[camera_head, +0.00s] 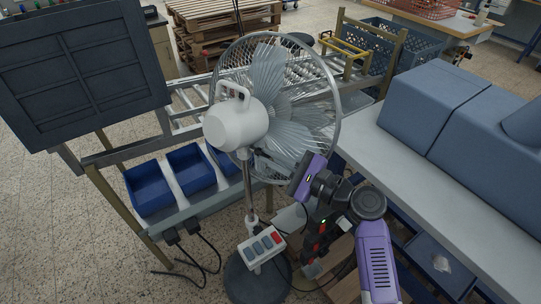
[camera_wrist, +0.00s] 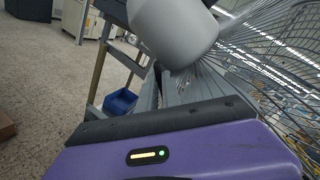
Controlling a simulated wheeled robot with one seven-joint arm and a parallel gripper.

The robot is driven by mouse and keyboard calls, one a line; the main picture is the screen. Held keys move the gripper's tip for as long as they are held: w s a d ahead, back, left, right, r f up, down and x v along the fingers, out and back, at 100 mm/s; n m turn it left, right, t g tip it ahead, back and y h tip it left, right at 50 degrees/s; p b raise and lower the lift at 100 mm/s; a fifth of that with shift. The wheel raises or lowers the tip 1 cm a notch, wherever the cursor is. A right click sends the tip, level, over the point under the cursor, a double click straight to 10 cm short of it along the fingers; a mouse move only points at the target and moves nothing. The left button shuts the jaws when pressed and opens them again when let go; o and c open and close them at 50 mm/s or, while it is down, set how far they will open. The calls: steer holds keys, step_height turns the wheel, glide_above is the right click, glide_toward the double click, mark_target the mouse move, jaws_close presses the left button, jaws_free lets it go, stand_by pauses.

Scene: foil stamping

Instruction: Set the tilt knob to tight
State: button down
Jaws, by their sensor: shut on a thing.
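The white pedestal fan (camera_head: 236,124) stands in the middle of the head view. Its motor housing sits on a thin pole (camera_head: 248,190). In the wrist view the white housing (camera_wrist: 172,30) fills the top centre, just beyond the purple gripper body. My gripper (camera_head: 268,163) reaches in from the right, under the housing, at the neck where the head joins the pole. Its dark fingers are shut there, seemingly on the tilt knob. The knob itself is hidden by the fingers, so its setting cannot be read.
The fan's wire cage (camera_head: 335,100) rises close above my gripper. A control box with buttons (camera_head: 262,247) is on the pole below. Blue bins (camera_head: 150,188) stand on a rack to the left. A grey bench (camera_head: 420,170) lies to the right.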

steer(key=c, duration=1.5)
jaws_free()
steer(key=shift+c, duration=0.2)
